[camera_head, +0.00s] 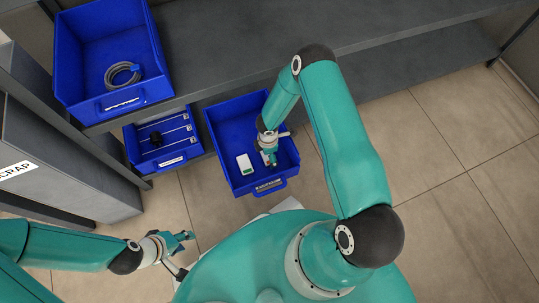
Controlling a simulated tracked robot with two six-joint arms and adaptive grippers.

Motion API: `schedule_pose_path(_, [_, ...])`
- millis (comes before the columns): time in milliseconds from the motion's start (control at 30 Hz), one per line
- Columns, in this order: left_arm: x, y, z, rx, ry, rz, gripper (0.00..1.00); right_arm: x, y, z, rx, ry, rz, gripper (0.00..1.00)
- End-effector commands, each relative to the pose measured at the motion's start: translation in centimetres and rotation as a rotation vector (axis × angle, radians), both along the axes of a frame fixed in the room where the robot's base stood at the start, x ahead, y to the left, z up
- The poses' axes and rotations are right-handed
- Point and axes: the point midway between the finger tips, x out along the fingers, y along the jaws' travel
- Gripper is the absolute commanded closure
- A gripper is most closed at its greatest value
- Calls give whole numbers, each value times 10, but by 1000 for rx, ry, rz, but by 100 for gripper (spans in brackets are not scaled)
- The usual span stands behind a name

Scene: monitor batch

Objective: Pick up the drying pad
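I cannot make out a drying pad for certain. A small white device with a green patch (245,164) lies in the middle blue bin (219,147), left of my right gripper. My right gripper (270,159) reaches down into that bin, near its front right part. Its fingers are small and partly hidden by its own wrist, so I cannot tell whether it is open or holds something. My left gripper (185,254) is low at the left, beside my body and outside the bins. Its fingers are spread apart, with nothing seen between them.
An upper blue bin (75,58) on the grey shelf (215,62) holds a coiled grey hose (122,76). A lower blue bin (134,148) holds several thin rods and a dark item. A grey scrap container (55,165) stands left. Tiled floor (465,150) is clear at right.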

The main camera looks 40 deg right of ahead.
Motion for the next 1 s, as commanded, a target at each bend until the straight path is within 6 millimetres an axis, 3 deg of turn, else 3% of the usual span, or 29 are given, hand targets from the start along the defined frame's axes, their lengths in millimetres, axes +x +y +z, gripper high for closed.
schedule_pose_path(67, [0, 0, 0, 0, 0, 0, 60, 0, 0, 1, 0, 0, 0, 2])
schedule_pose_path(367, [0, 0, 0, 0, 0, 0, 60, 0, 0, 1, 0, 1, -1, 51])
schedule_pose_path(767, [0, 0, 3, 0, 0, 0, 60, 0, 0, 7, 0, 1, -1, 52])
schedule_pose_path(1000, [0, 0, 14, 0, 0, 0, 60, 0, 0, 35, 0, -1, -1, 52])
